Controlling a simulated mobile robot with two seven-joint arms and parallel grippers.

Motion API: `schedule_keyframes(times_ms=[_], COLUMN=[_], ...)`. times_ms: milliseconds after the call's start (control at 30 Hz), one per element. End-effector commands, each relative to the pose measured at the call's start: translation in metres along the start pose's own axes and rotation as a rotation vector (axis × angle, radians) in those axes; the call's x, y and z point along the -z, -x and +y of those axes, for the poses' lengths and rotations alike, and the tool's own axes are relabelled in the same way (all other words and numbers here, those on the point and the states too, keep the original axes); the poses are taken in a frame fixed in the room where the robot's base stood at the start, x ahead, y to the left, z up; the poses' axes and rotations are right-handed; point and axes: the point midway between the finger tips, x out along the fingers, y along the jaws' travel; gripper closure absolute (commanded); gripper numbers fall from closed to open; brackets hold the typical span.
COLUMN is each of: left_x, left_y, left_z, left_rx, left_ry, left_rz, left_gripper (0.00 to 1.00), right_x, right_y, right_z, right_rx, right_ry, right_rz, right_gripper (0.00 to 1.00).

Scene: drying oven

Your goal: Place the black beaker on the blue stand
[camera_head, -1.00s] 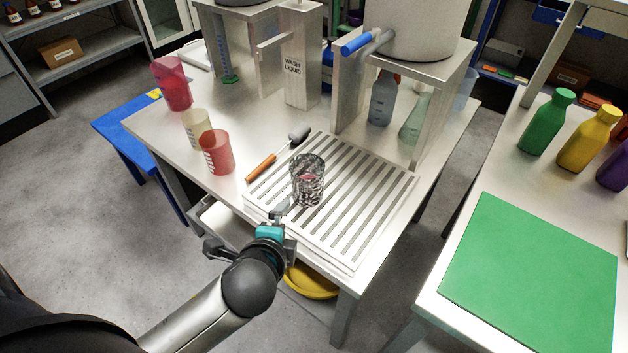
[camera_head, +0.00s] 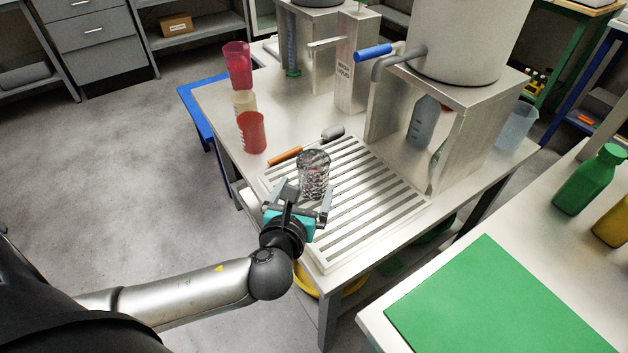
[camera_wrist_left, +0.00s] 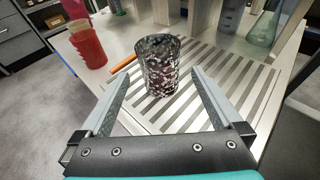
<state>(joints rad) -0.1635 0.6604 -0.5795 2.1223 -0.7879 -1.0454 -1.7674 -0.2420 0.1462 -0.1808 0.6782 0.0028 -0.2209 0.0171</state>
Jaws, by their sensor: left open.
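The black beaker (camera_head: 314,176), glassy with a dark mottled pattern, stands upright on the slatted white drying rack (camera_head: 392,222). It also shows in the left wrist view (camera_wrist_left: 158,62). My left gripper (camera_head: 304,193) is open and empty at the near side of the beaker. In the left wrist view its fingers (camera_wrist_left: 160,82) point at the beaker, one toward each side, with gaps visible; I cannot tell whether the tips reach around it. A blue stand (camera_head: 196,112) is partly visible beyond the table's left edge. My right gripper is not in view.
Red cups (camera_head: 251,133) and a cream beaker (camera_head: 244,102) stand left on the table. An orange-handled tool (camera_head: 287,155) lies behind the black beaker. A metal stand with a large tank (camera_head: 465,45) is at the back right. A green mat (camera_head: 490,305) lies on the right table.

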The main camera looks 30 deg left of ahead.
Motion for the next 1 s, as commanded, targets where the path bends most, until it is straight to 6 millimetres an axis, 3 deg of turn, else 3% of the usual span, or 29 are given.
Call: schedule_keyframes(times_ms=[500,1000], left_x=[0.001,-0.001], left_y=[-0.058,-0.08], left_z=[0.0,0.001], left_rx=[-0.001,0.0], left_ry=[0.005,0.007], left_rz=[0.001,0.0], left_gripper=[0.0,0.0], right_x=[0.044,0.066], right_y=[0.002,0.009], right_z=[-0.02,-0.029], right_rx=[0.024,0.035], right_ry=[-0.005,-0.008], right_rz=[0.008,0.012], right_gripper=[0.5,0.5])
